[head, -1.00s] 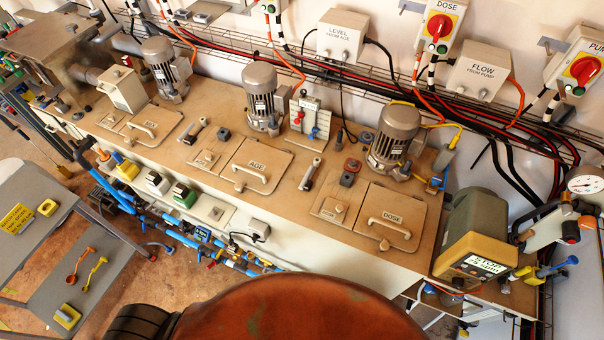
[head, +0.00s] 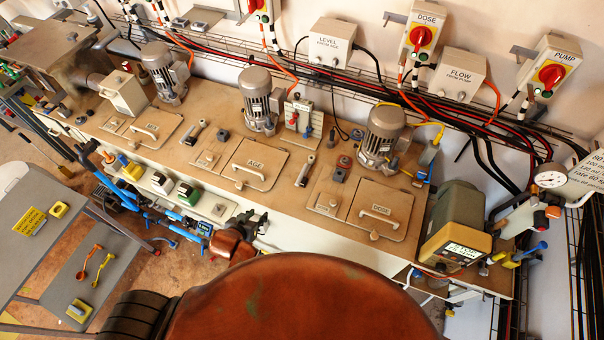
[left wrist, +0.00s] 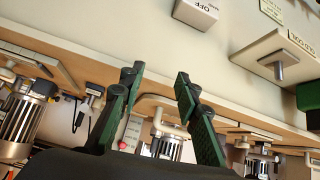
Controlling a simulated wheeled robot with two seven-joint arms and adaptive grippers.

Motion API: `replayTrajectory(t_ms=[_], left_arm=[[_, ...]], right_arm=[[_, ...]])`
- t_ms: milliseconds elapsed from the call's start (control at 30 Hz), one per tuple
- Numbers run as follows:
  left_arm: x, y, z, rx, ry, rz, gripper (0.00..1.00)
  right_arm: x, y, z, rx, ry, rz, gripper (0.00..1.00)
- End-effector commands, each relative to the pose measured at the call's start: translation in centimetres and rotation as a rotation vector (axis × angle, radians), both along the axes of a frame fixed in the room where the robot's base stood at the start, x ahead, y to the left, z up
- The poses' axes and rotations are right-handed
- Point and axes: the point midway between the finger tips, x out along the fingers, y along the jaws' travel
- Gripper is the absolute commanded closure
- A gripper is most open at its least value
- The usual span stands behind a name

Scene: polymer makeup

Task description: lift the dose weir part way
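The DOSE lid (head: 382,211), a tan hatch with a pale bar handle, lies closed on the right of the bench top. Left of it is a small tan plate with a knob (head: 327,203); its label is too small to read. I cannot tell which fitting is the dose weir. My left gripper (head: 258,221) is at the bench's front side, below the AGE lid (head: 250,165), small and partly hidden by my orange arm. In the left wrist view its two green-padded fingers (left wrist: 158,76) are apart, with nothing between the tips. My right gripper is out of view.
Three grey motors stand along the bench, one of them behind the DOSE lid (head: 383,135). A pump with a display (head: 455,230) stands at the right end. Switch boxes and cables line the wall. Blue pipes (head: 125,195) run along the bench front. A grey cart (head: 45,245) stands left.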

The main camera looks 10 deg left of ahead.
Motion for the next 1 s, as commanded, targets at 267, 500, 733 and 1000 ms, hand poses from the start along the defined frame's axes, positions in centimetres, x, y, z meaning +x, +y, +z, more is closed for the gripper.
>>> replayTrajectory(t_ms=[267,500,733,1000], left_arm=[[7.4,-6.3,3.3,-0.101,-0.229,-0.047,0.70],[11.1,-10.6,5.8,-0.175,-0.371,-0.087,0.70],[13.3,-11.6,5.5,-0.187,-0.392,-0.092,0.70],[16.9,-12.6,3.9,-0.185,-0.389,-0.091,0.70]], right_arm=[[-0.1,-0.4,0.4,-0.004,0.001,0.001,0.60],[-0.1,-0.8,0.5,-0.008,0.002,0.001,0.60],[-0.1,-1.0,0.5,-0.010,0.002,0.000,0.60],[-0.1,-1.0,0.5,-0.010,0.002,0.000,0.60]])
